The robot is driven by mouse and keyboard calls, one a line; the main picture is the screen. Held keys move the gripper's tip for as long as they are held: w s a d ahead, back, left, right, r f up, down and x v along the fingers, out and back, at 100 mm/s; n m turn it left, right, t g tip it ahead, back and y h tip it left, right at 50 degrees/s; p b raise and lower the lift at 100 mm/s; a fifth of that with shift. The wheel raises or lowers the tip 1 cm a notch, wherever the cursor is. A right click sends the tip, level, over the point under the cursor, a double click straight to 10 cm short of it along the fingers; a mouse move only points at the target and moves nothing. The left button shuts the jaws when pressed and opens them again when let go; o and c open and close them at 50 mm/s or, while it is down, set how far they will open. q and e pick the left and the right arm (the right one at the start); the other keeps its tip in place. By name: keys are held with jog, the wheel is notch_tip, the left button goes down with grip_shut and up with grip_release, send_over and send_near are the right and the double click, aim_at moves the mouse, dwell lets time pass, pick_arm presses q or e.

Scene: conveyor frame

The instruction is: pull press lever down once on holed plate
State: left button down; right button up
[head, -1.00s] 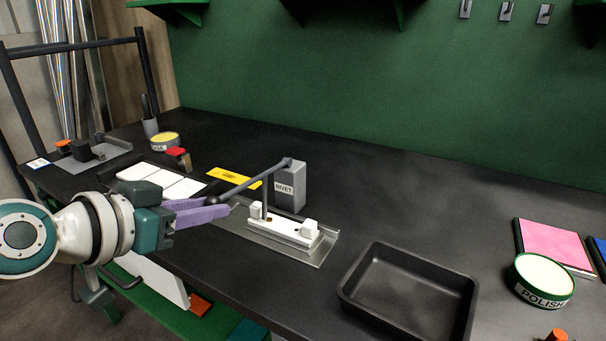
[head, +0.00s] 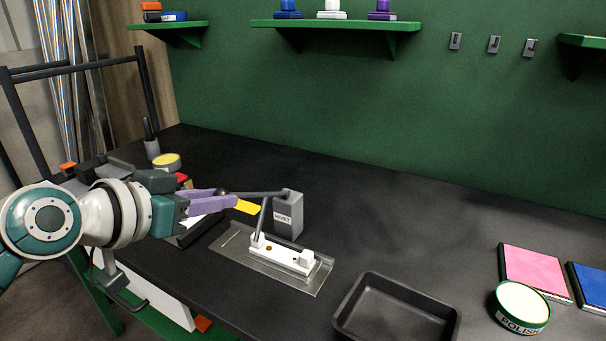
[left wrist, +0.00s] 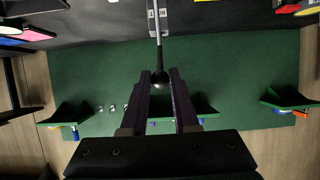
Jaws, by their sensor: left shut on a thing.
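The grey press marked RIVET (head: 289,215) stands on the bench behind a white holed plate (head: 283,254). Its lever (head: 255,194) runs nearly level to the left from the top of the press. A thin rod slants from the lever down toward the left end of the plate; whether it touches cannot be told. My left gripper (head: 224,195), with purple fingers, is shut on the lever's dark round knob. The knob (left wrist: 160,78) shows between the fingertips in the left wrist view. My right gripper is not in view.
The plate sits on a metal base (head: 312,282). A black tray (head: 345,318) is at the front right. A POLISH tin (head: 522,303) and pink (head: 535,270) and blue pads lie farther right. The bench behind the tray is clear. Green shelves (head: 335,25) are on the wall.

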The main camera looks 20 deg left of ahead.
pick_arm(q)
jog(key=w+r+p, duration=0.1)
jog(key=r, duration=0.1)
jog(key=w+r+p, duration=0.2)
jog(key=shift+w+d+r+p, duration=0.15)
jog(key=shift+w+r+p, duration=0.05)
jog(key=shift+r+p, duration=0.15)
jog(key=shift+w+r, duration=0.25)
jog(key=shift+w, duration=0.05)
jog(key=c, duration=0.6)
grip_release()
jog(key=shift+f, duration=0.1)
